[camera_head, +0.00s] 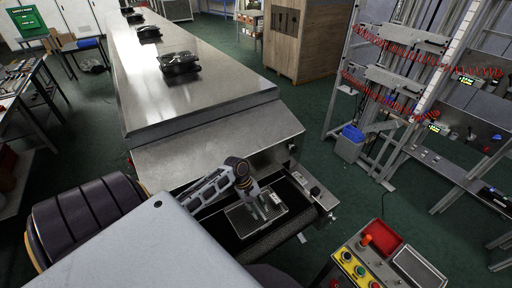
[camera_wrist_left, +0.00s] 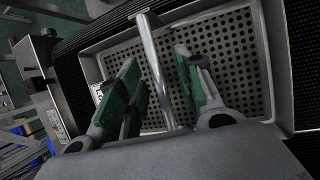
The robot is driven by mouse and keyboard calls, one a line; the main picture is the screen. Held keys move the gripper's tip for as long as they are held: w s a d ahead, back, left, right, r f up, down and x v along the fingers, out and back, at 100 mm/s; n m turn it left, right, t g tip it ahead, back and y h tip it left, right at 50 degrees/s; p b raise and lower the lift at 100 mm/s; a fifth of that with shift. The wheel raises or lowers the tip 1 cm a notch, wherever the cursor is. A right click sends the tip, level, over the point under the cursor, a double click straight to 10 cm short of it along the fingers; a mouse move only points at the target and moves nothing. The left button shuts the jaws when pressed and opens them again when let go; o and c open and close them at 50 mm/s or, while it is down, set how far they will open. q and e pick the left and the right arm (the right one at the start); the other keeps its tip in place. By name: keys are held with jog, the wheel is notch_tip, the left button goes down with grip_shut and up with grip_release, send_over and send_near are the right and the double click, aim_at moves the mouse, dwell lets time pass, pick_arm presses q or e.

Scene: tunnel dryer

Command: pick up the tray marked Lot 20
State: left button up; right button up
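A metal tray (camera_head: 243,225) lies on the dark conveyor at the end of the dryer. In the left wrist view the tray (camera_wrist_left: 238,50) has a perforated floor, raised grey rims and a bar handle (camera_wrist_left: 155,65) across its middle. A white label (camera_wrist_left: 97,92) shows at its left rim, mostly hidden by a finger, so the full lot number cannot be read. My left gripper (camera_head: 262,208) is over the tray. In the wrist view its green-padded fingers (camera_wrist_left: 160,88) are apart, one on each side of the bar, with gaps showing. My right gripper is not in view.
The dryer's long metal housing (camera_head: 200,75) runs away behind the tray. The conveyor (camera_head: 270,238) has metal side rails. A control box (camera_head: 375,262) with buttons stands at the front right. A blue-lined bin (camera_head: 350,143) and a rack stand further right.

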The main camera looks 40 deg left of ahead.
pick_arm(q)
jog(key=shift+f, duration=0.25)
dwell(0.5)
grip_shut()
dwell(0.4)
